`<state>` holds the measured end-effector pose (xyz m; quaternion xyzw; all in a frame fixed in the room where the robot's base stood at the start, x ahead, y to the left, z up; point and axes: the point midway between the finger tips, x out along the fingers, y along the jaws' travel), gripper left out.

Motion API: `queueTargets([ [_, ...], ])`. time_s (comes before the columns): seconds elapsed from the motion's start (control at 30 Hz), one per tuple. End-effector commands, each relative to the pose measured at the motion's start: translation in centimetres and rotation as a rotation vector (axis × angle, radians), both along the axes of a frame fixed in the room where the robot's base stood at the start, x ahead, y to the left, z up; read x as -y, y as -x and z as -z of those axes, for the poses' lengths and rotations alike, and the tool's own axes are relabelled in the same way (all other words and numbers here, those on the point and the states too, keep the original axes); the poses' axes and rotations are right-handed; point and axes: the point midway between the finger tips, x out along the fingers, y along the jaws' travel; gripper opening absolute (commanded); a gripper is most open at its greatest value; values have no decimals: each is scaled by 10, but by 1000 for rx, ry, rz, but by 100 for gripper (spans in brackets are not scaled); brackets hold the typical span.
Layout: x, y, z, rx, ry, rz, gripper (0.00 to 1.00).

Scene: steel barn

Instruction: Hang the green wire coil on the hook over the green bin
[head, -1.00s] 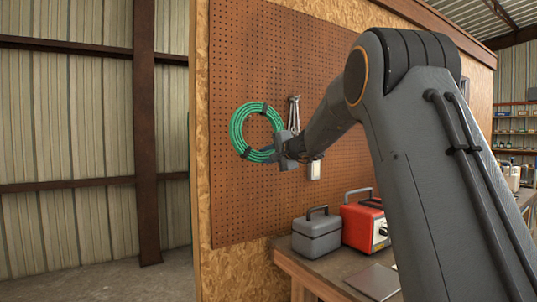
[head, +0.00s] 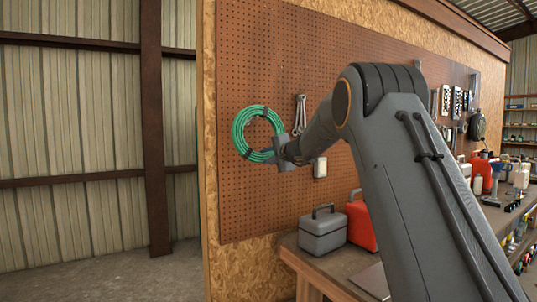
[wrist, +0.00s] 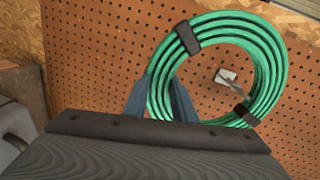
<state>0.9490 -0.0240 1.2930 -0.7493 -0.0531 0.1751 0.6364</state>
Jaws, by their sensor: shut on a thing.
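The green wire coil (head: 238,130) is a round ring with dark bands, held up in front of the brown pegboard. It also shows in the wrist view (wrist: 268,62). My gripper (head: 279,150) is shut on the coil's lower right side in the head view; its blue-grey fingers (wrist: 158,92) straddle the ring in the wrist view. Through the coil's opening, the wrist view shows a small pale plate with a dark prong (wrist: 228,77) on the pegboard, which looks like a hook. I cannot tell whether the coil touches it. No green bin is visible.
Wrenches (head: 300,112) and a white box (head: 320,167) are on the pegboard (head: 260,205) close to my gripper. A grey toolbox (head: 322,236) and a red case (head: 361,228) stand on the bench below. Floor at left is clear.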

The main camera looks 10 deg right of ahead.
Motion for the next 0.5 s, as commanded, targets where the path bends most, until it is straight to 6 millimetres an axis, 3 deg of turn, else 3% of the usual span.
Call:
queueTargets([
  [0.5,-6,-19,5,4,0,-1,0],
])
